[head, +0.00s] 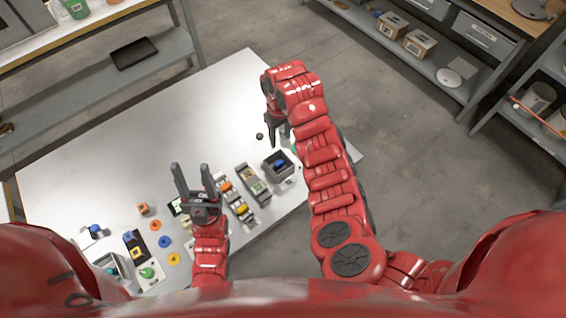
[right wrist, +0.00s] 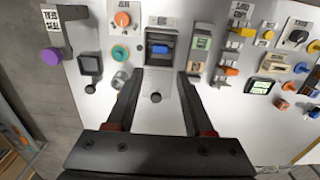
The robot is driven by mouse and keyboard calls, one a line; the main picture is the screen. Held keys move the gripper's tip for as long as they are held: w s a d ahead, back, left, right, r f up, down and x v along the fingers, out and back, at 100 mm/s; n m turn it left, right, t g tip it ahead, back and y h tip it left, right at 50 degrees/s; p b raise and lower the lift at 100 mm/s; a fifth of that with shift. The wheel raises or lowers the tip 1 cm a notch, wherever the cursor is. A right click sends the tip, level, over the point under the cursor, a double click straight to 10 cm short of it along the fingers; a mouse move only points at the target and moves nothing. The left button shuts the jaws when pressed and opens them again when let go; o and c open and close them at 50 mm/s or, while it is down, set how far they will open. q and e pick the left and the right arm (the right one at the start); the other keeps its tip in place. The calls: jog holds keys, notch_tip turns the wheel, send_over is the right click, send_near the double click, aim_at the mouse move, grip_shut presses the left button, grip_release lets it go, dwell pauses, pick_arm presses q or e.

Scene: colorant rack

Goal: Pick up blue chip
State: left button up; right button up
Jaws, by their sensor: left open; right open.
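A small blue piece (head: 280,162) lies in a dark square holder (head: 271,172) near the right part of the white table. In the right wrist view the blue piece (right wrist: 160,48) sits in the dark holder, beyond my fingertips. My right gripper (head: 277,138) is open and empty over the table behind the holder; its fingers also show in the right wrist view (right wrist: 159,84), apart from the blue piece. My left gripper (head: 191,170) is open and empty over the table's near middle. Other blue pieces (head: 164,241) lie at the near left; which is the chip I cannot tell for certain.
Colored parts and small racks (head: 238,200) crowd the near side of the table. The table's far left (head: 100,155) is bare. Grey shelves (head: 130,65) stand behind.

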jog(key=b, duration=0.7)
send_over(279, 163)
jog(key=f, duration=1)
jog(key=shift+s+d+f, duration=0.15)
jog(key=shift+d+f, duration=0.1)
jog(key=shift+f, duration=0.15)
jog(key=shift+p, duration=0.3)
jog(key=f+p, duration=0.1)
jog(key=f, duration=0.1)
jog(key=f+p, duration=0.1)
jog(key=shift+a+f+p, duration=0.25)
jog(key=shift+f+p, duration=0.05)
jog(key=shift+f, duration=0.75)
grip_shut()
jog(key=shift+w+r, duration=0.15)
jog(key=shift+w, duration=0.05)
